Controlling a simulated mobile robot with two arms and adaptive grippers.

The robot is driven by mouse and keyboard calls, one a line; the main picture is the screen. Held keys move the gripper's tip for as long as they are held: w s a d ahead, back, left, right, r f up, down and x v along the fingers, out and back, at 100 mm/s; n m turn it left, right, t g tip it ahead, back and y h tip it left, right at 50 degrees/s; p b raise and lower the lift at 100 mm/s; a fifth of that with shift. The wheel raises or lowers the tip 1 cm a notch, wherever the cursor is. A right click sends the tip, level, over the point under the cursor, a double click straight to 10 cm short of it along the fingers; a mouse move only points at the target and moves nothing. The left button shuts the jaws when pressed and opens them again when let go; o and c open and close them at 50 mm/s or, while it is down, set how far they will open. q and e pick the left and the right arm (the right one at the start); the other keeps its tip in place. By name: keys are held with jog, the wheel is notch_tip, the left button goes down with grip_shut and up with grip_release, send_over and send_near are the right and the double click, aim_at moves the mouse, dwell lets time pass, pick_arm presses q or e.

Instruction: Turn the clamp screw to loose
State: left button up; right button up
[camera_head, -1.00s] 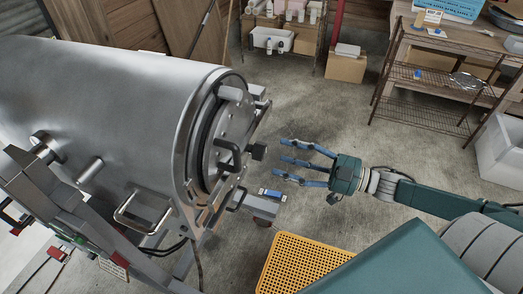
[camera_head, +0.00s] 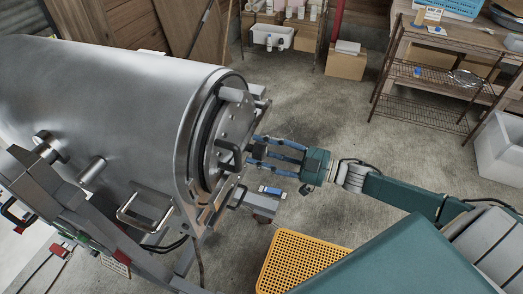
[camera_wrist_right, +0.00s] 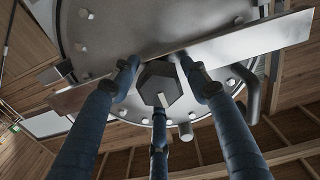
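The clamp screw has a dark hexagonal knob (camera_head: 259,151) on the front end of a big steel drum (camera_head: 110,100). In the right wrist view the knob (camera_wrist_right: 160,84) faces the camera in front of a flat metal bar (camera_wrist_right: 235,45) and a bolted round plate (camera_wrist_right: 110,22). My right gripper (camera_head: 266,149) has its three blue fingers spread around the knob. In the wrist view small gaps seem to show between fingers and knob, so it looks open. Contact on the far sides is hidden. My left gripper is not in view.
A curved handle (camera_head: 229,152) on the drum's lid is close to the knob. A blue and white object (camera_head: 271,191) lies below the gripper. A yellow perforated panel (camera_head: 300,262) is at the bottom. Wire shelving (camera_head: 430,100) stands at the back right. Open floor lies between.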

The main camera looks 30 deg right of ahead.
jog(key=c, duration=0.6)
jog(key=shift+o, duration=0.2)
